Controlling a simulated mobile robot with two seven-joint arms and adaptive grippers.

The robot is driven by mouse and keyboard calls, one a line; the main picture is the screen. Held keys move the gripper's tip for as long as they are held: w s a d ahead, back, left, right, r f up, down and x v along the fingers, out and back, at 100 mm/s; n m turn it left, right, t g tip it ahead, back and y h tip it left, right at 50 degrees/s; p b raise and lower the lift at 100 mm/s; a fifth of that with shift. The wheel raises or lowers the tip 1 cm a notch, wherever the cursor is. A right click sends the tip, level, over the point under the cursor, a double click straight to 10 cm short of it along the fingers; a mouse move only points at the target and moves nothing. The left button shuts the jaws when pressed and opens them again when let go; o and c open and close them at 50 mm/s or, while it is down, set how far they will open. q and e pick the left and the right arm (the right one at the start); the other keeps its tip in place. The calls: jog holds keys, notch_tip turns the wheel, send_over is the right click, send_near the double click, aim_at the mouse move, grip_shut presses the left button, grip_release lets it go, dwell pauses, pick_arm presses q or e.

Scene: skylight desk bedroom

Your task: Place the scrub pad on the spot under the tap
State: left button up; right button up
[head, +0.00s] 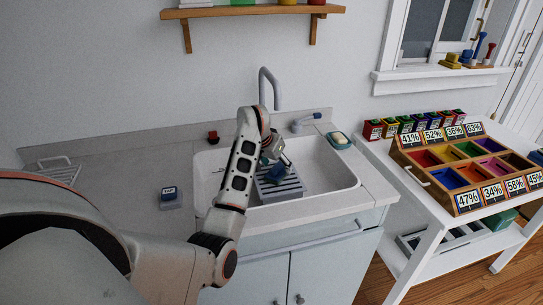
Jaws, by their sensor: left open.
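My left arm reaches over the white sink (342,185), and my left gripper (276,165) is inside the basin, pointing down, open. A small blue-grey piece (285,170) shows right at its fingertips, above a grey slatted rack (288,191) on the basin floor. I cannot tell whether this piece is the scrub pad or whether it touches the fingers. The curved grey tap (271,82) rises behind the sink. The arm hides part of the basin and the rack's left side, so the spot under the tap is not clearly visible. My right gripper is not in view.
A grey block with a dark label (171,196) lies on the left counter. A small red-and-dark item (213,137) stands behind the sink. A teal dish with a pale bar (338,139) sits at the right rim. A white cart (423,200) holds a sorting tray.

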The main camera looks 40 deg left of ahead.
pick_arm(q)
jog(key=p+v, duration=0.2)
jog(key=v, duration=0.9)
